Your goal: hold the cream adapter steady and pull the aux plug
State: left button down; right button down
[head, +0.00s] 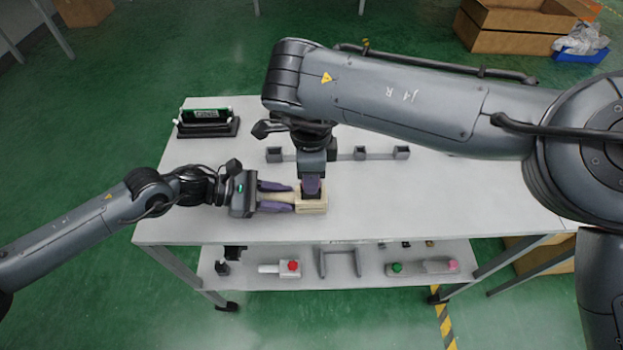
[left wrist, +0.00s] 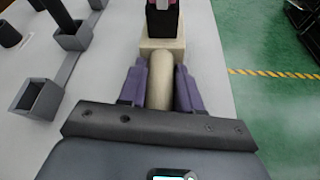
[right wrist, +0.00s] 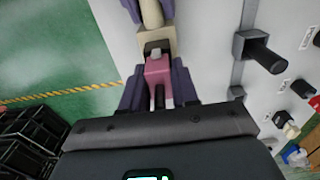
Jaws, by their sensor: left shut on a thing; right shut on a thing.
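The cream adapter (head: 313,205) is near the table's front edge, a block with a round barrel. My left gripper (head: 290,197) is shut on the barrel from the left. The left wrist view shows the barrel (left wrist: 160,92) between its purple fingers. My right gripper (head: 312,187) comes down over the block and is shut on the pink aux plug (right wrist: 158,74). In the right wrist view, a grey part of the plug shows at the dark opening of the adapter block (right wrist: 156,42). I cannot tell how deep the plug sits. In the head view the right fingers hide it.
A grey bar with square cups (head: 360,153) lies behind the adapter. A black stand with a circuit board (head: 206,122) is at the table's back left. The lower shelf (head: 340,270) holds several small fixtures.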

jog(key=shift+r, duration=0.8)
dwell(0.8)
jog(key=shift+r, duration=1.85)
jog(key=shift+r, duration=0.15)
jog(key=shift+r, duration=0.85)
pick_arm(q)
jog(key=c, duration=0.7)
grip_release()
